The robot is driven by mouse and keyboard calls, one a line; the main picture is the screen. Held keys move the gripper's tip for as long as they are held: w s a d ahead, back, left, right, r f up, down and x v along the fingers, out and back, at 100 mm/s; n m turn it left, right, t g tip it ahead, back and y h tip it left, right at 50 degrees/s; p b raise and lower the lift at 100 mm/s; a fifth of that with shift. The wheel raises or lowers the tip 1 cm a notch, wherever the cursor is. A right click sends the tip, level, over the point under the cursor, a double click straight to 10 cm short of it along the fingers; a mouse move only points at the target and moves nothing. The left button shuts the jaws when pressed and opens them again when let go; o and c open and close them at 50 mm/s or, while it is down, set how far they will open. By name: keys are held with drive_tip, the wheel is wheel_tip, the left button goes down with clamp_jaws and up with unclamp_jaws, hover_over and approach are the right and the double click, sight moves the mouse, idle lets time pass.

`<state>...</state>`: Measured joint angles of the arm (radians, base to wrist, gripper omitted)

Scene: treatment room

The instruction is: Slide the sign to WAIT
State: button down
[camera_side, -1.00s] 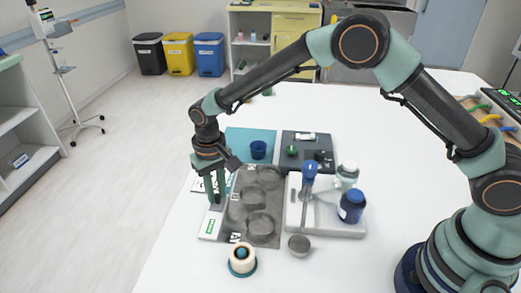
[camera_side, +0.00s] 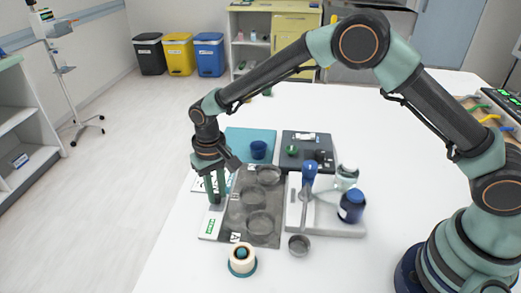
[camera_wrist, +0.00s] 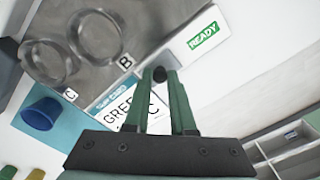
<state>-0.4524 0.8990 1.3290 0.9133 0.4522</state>
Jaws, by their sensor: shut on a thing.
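The sign (camera_side: 211,226) is a white strip along the left edge of the grey tray, with a green panel at its near end. In the wrist view the panel on the sign (camera_wrist: 203,35) reads READY. The fingers hide part of the strip; no WAIT lettering shows.
The grey tray (camera_side: 236,222) with round clear dishes lies right of the sign. A printed card (camera_wrist: 108,107) lies beside the fingers. A cream roll (camera_side: 242,259) stands in front. A white rack (camera_side: 335,230) with bottles is further right. Bare table lies left of the sign.

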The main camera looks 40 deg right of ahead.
idle(0.3)
drive_tip(key=s+a, duration=0.4)
drive_tip(key=shift+s+a, duration=0.4)
drive_tip(key=c, duration=0.8)
unclamp_jaws()
drive_tip(key=shift+o, duration=0.2)
drive_tip(key=shift+r, duration=0.1)
wheel_tip(320, 180, up, 12)
